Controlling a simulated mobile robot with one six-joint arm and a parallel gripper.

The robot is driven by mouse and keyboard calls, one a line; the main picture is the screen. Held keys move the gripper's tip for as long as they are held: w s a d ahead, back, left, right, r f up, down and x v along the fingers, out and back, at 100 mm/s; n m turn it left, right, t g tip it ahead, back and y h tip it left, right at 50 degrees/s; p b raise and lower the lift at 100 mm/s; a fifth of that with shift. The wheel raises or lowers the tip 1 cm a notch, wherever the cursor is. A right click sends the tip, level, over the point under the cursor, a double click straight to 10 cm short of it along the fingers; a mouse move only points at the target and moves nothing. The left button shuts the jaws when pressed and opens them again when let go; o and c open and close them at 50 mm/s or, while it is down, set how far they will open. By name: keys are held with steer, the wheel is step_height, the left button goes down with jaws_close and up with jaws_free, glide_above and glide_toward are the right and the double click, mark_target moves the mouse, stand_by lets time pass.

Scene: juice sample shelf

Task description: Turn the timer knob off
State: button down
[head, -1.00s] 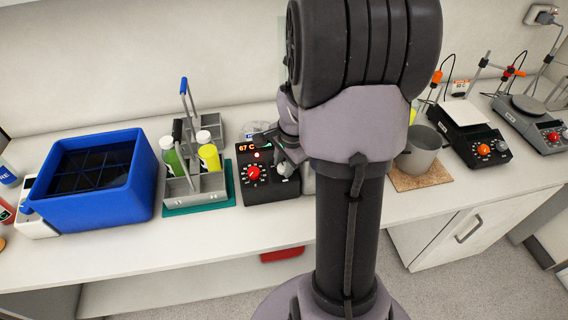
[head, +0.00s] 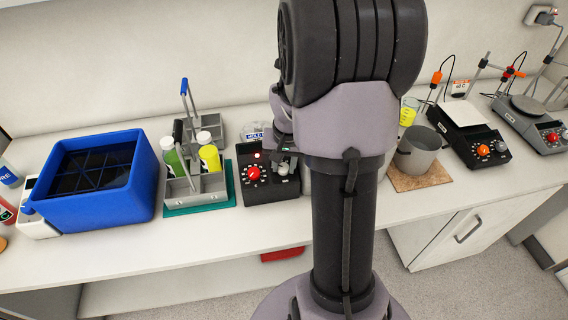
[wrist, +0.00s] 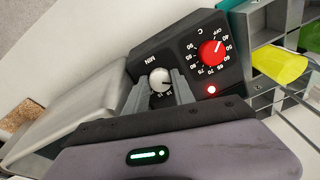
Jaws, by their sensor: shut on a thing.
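The timer knob (wrist: 160,79) is a small silver-grey dial marked MIN on the black control box (head: 264,196). In the wrist view my gripper (wrist: 157,92) has its two grey fingers on either side of the knob, shut on it. In the head view my gripper (head: 285,164) is at the right side of the box's panel, partly behind my own arm. A red temperature knob (wrist: 211,52) sits beside the timer knob, and a red light (wrist: 211,90) is lit.
A grey bottle caddy (head: 181,190) on a green mat stands close left of the box. A blue bin (head: 140,192) is further left. A grey pot (head: 417,158) on a cork mat and another black device (head: 478,150) stand to the right.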

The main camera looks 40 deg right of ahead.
steer(key=shift+n, duration=0.6)
steer(key=c, duration=1.1)
jaws_free()
steer(key=shift+o, duration=0.2)
